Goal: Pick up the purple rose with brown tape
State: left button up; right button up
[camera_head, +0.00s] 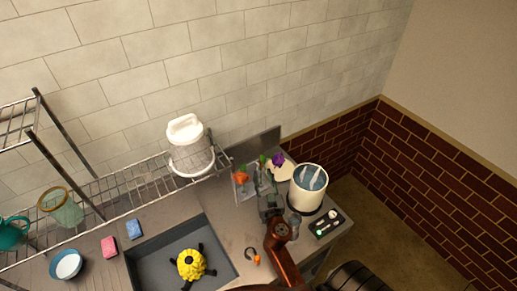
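A purple flower head (278,159) shows at the back of the counter, among a small group of flowers with an orange bloom (241,178) and green leaves. Its stem and any brown tape are too small or hidden to make out. My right gripper (268,202) is on the counter side just in front of the flowers, below the purple bloom in the picture. Its fingers are small and dark, and I cannot tell whether they are open or hold anything. My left gripper is not in view.
A white pot (308,188) stands close right of my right gripper, with a dark tray (327,223) in front. A sink (222,258) holding a yellow-and-black object (190,264) lies to the left. A wire rack (130,194) with a white container (190,148) runs along the wall.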

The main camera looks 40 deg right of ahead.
aim_at(261, 165)
jog(key=shift+w+d+r+p, duration=0.2)
jog(key=shift+w+d+p, duration=0.1)
jog(key=shift+w+d, duration=0.35)
jog(key=p+x, duration=0.1)
jog(key=x, duration=0.4)
jog(key=shift+f, duration=0.1)
jog(key=shift+c, duration=0.2)
grip_shut()
